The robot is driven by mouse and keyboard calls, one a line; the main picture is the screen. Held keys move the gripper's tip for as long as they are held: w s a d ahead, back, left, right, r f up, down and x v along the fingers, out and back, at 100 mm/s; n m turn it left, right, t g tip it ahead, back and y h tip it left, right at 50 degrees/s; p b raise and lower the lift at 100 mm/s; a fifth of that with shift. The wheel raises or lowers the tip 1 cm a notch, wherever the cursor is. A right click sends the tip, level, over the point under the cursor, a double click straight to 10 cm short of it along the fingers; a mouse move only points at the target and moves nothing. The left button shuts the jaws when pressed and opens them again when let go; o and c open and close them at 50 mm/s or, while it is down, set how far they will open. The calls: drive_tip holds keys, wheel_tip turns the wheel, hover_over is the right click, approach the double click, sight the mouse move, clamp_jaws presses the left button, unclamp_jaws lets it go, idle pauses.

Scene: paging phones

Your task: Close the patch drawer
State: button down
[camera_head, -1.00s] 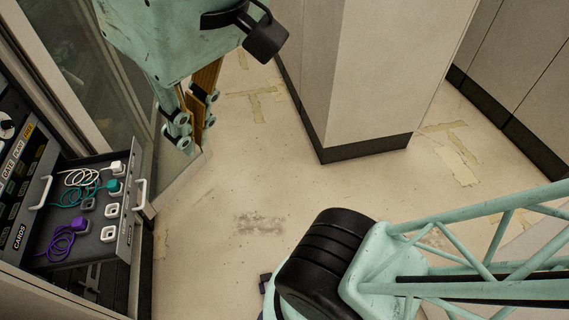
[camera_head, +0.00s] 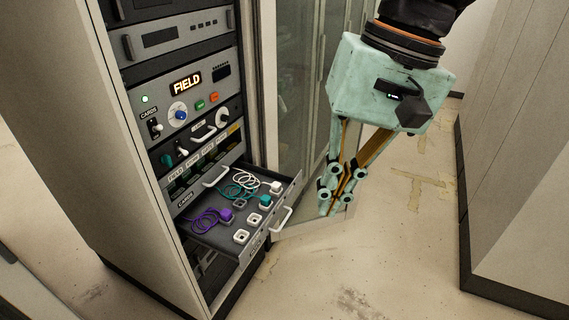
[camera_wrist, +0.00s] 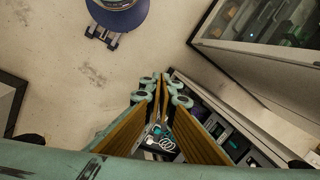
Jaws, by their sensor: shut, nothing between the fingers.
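The patch drawer (camera_head: 261,234) is pulled out of the rack and stands open. Its front carries a white handle (camera_head: 282,219). White, teal and purple coiled cords with plugs lie in it beside several small white sockets. My gripper (camera_head: 328,207) is shut and empty, pointing down. In the head view it appears to the right of the drawer front, apart from the handle. In the wrist view, part of the drawer with a white cord (camera_wrist: 163,143) shows beyond the fingers, which hide much of it.
A glass-fronted cabinet (camera_head: 304,80) stands just behind the drawer. A grey cabinet (camera_head: 515,150) stands at the right. The floor in front is clear.

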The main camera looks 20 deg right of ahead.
sight(298, 184)
drive_tip(key=w+d+f+m+y+b, duration=0.15)
drive_tip(key=w+f+m+y, duration=0.35)
drive_tip(key=w+f, duration=0.65)
drive_tip(key=w+d+f+m+y+b, duration=0.15)
drive_tip(key=w+f+m+y, duration=0.4)
drive_tip(key=w, duration=1.15)
drive_tip(key=w+d+f+m+t, duration=0.3)
drive_tip(key=d+f, duration=0.4)
drive_tip(key=f, duration=0.3)
drive_tip(key=w+d+f+m+t+b, duration=0.1)
drive_tip(key=w+d+f+m+t, duration=0.3)
drive_tip(key=d+f, duration=0.4)
drive_tip(key=w+d+f+m+t+b, duration=0.1)
drive_tip(key=w+d+f+m+t, duration=0.3)
drive_tip(key=w+d+f, duration=0.3)
wheel_tip(298, 184, down, 5)
drive_tip(key=shift+w+d+r+m, duration=0.2)
drive_tip(key=shift+d+m, duration=0.35)
drive_tip(key=shift+m, duration=0.3)
drive_tip(key=shift+a+y, duration=0.1)
drive_tip(key=shift+y, duration=0.15)
drive_tip(key=shift+b+x, duration=0.85)
drive_tip(key=shift+x, duration=6.05)
drive_tip(key=shift+w+r, duration=0.1)
drive_tip(key=shift+w, duration=0.15)
